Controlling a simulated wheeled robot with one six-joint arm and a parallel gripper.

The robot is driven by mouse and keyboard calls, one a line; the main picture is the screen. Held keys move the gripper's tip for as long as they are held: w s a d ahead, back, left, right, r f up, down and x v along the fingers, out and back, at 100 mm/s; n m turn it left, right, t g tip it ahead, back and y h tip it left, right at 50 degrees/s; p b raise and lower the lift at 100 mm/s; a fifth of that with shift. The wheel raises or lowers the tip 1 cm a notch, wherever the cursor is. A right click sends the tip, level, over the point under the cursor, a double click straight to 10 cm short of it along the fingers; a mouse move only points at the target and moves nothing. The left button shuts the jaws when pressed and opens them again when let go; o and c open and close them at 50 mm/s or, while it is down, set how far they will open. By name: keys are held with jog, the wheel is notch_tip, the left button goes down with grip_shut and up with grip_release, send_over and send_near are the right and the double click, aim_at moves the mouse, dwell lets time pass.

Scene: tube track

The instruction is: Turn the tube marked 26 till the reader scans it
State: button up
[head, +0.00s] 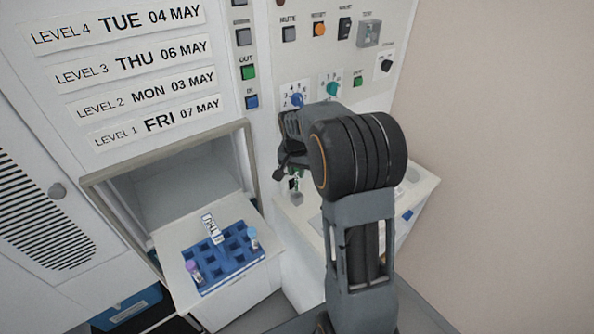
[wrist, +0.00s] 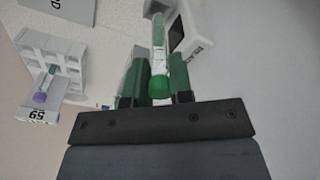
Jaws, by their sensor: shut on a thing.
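My gripper (wrist: 156,72) is shut on a tube with a green cap (wrist: 158,84). The cap sits between the two green fingers, and the clear tube (wrist: 158,32) extends away beyond them. The number 26 cannot be read on it. A white device with a dark screen (wrist: 177,34), which looks like the reader, stands just right of the tube in the wrist view. I cannot tell whether they touch. In the head view my gripper (head: 292,168) is left of my wrist, above the white bench, and its fingers are partly hidden.
A blue rack (head: 231,266) with a purple-capped tube (head: 193,270) and a blue-capped tube (head: 252,236) sits in an open compartment. A panel with knobs and buttons (head: 297,97) rises behind my gripper.

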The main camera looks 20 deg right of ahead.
jog(key=o, duration=0.8)
jog(key=shift+o, duration=0.2)
notch_tip(320, 180, up, 14)
jog(key=s+a+b, duration=0.1)
jog(key=shift+f, duration=0.15)
dwell(0.3)
jog(key=shift+s, duration=0.1)
dwell(0.6)
